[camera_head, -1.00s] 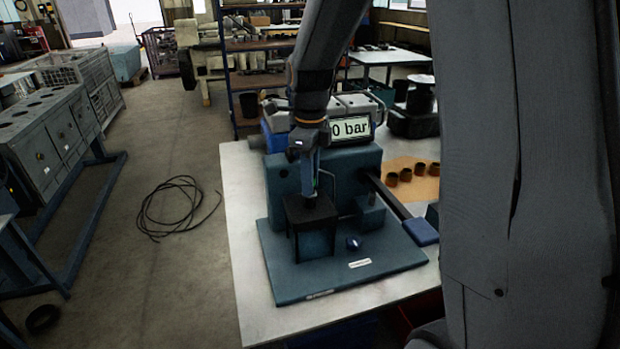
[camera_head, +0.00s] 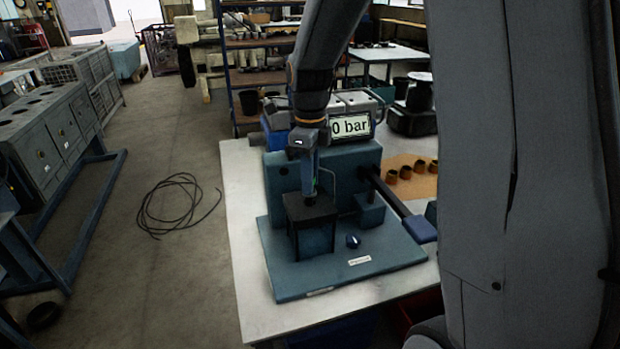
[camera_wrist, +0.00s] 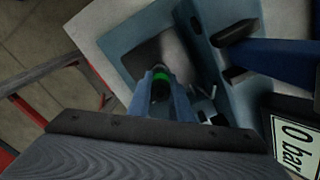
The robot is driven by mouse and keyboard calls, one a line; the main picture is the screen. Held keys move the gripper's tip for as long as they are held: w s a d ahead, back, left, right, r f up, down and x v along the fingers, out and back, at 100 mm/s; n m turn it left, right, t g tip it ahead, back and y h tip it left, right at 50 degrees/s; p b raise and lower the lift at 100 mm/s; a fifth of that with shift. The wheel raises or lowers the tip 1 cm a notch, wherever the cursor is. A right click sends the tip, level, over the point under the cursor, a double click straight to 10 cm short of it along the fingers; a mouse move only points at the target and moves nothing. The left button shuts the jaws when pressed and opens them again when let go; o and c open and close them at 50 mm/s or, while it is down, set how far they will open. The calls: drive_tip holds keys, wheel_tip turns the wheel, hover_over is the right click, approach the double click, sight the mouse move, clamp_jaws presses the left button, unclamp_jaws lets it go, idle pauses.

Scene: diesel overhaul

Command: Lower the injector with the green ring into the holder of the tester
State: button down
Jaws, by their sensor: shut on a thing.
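The tester (camera_head: 285,190) is a blue-green bench unit with a base plate and a display reading "0 bar" (camera_head: 350,126). Its holder (camera_head: 314,238) is a dark-topped block at the front of the plate. My gripper (camera_head: 311,190) points down over the holder and is shut on the injector. In the wrist view the injector's green ring (camera_wrist: 161,76) shows between the fingers (camera_wrist: 160,95). In the head view only a trace of green shows. The injector's lower end meets the dark top of the holder; how deep it sits is hidden.
A lever with a blue pad (camera_head: 420,229) sticks out to the tester's right. Several brown rings (camera_head: 405,171) lie on an orange mat behind. A coiled cable (camera_head: 180,205) lies on the floor left of the white bench (camera_head: 245,290).

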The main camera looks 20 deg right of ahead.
drive_tip(key=shift+f+b, duration=0.55)
drive_tip(key=shift+f, duration=0.65)
drive_tip(key=c, duration=1.1)
unclamp_jaws()
drive_tip(key=shift+r+p, duration=1.25)
drive_tip(key=shift+p, duration=0.05)
drive_tip(key=shift+r, duration=2.25)
